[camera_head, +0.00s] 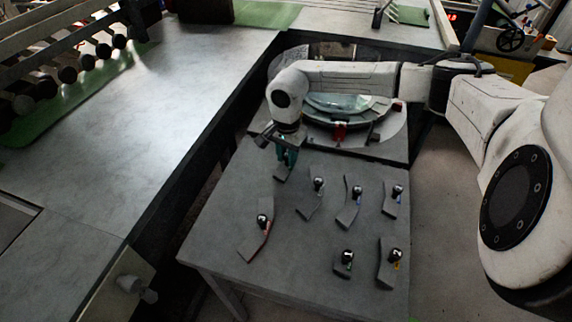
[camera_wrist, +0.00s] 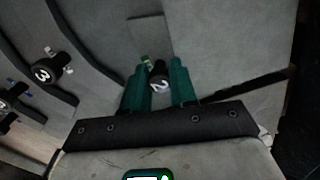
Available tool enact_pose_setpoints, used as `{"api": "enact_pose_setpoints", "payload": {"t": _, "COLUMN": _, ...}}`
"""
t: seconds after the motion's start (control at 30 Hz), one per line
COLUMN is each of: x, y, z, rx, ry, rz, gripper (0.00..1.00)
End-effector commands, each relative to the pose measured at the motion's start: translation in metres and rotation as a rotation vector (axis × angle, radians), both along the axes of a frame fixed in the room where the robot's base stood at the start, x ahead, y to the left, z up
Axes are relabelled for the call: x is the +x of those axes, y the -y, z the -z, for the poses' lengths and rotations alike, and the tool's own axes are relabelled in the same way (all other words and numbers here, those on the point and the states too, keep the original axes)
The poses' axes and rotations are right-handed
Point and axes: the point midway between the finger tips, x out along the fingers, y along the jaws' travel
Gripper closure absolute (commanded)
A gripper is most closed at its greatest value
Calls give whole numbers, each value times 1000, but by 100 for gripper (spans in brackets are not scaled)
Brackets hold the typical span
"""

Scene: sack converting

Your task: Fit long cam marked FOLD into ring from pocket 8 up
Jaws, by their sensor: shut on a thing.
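My gripper (camera_head: 287,157) is low over the far left part of the grey table, in front of the ring. Its green fingers (camera_wrist: 160,72) are shut on the black knob of a cam (camera_wrist: 158,86); the knob shows a white digit that looks like 2. A grey plate of this cam (camera_head: 282,174) shows under the fingers, at or just above the table top. The ring (camera_head: 390,112) is a round pale device behind, partly hidden by my arm, with a red piece (camera_head: 340,131) at its front. Pocket numbers and the word FOLD cannot be read.
Several grey cams with black knobs lie on the table, including a long curved one (camera_head: 262,238), one to the right of my gripper (camera_head: 312,200) and a short one (camera_head: 343,266). A knob marked 3 (camera_wrist: 45,72) is at left in the wrist view. A long counter (camera_head: 150,110) runs along the left.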

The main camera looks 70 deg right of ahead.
Motion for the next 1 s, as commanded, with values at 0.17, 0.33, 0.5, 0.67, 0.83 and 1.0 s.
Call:
{"api": "enact_pose_setpoints", "payload": {"t": 0.17, "x": 0, "y": 0, "z": 0, "rx": 0, "ry": 0, "rz": 0, "gripper": 96}}
{"api": "enact_pose_setpoints", "payload": {"t": 0.33, "x": 0, "y": 0, "z": 0, "rx": 0, "ry": 0, "rz": 0, "gripper": 100}}
{"api": "enact_pose_setpoints", "payload": {"t": 0.5, "x": 0, "y": 0, "z": 0, "rx": 0, "ry": 0, "rz": 0, "gripper": 100}}
{"api": "enact_pose_setpoints", "payload": {"t": 0.67, "x": 0, "y": 1, "z": -5, "rx": -1, "ry": 1, "rz": 0, "gripper": 100}}
{"api": "enact_pose_setpoints", "payload": {"t": 0.83, "x": 0, "y": 2, "z": -21, "rx": -5, "ry": 1, "rz": -1, "gripper": 100}}
{"api": "enact_pose_setpoints", "payload": {"t": 1.0, "x": -24, "y": 2, "z": -57, "rx": -7, "ry": 1, "rz": 1, "gripper": 100}}
